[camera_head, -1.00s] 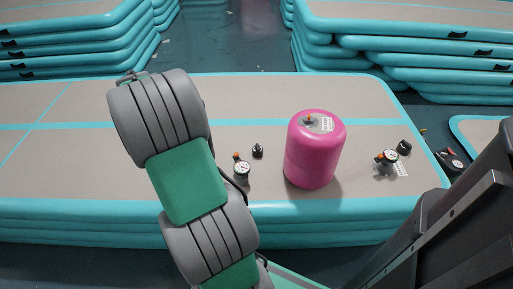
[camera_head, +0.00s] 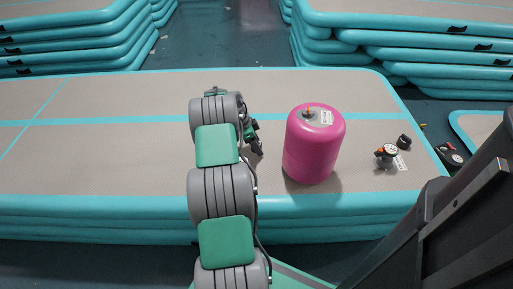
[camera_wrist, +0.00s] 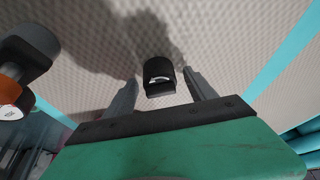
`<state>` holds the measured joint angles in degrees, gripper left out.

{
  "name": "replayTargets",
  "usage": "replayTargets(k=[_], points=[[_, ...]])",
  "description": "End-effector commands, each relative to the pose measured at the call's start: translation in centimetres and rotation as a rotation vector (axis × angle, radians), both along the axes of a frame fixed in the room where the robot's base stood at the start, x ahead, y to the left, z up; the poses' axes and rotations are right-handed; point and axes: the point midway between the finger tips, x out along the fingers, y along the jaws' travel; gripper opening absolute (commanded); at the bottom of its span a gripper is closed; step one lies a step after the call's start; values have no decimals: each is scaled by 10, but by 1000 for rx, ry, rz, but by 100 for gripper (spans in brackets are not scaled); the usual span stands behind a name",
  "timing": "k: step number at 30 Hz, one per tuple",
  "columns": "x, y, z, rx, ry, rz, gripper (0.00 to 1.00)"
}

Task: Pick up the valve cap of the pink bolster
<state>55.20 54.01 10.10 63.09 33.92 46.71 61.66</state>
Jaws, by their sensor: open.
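The pink bolster (camera_head: 314,146) stands upright on the beige inflatable track, with a metal valve fitting on its top. A small black valve cap (camera_wrist: 159,77) lies on the track in the wrist view, between the two fingers of my gripper (camera_wrist: 160,80). The fingers are apart, one on each side of the cap, and no contact is clear. In the head view my gripper (camera_head: 257,143) is low over the track, just left of the bolster, and the cap there is mostly hidden by it.
A gauge with an orange part (camera_wrist: 15,85) sits left of the cap in the wrist view. Another gauge (camera_head: 386,155) and a black cap (camera_head: 404,141) lie right of the bolster. The track's left side (camera_head: 90,150) is clear.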

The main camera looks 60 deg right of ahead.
Motion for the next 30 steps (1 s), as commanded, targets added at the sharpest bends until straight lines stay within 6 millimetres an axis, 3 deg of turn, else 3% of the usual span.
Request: replayTargets(k=[5,27,30], points=[[1,0,2,-1,-1,1,63],[1,0,2,0,0,1,3],[1,0,2,-1,-1,2,2]])
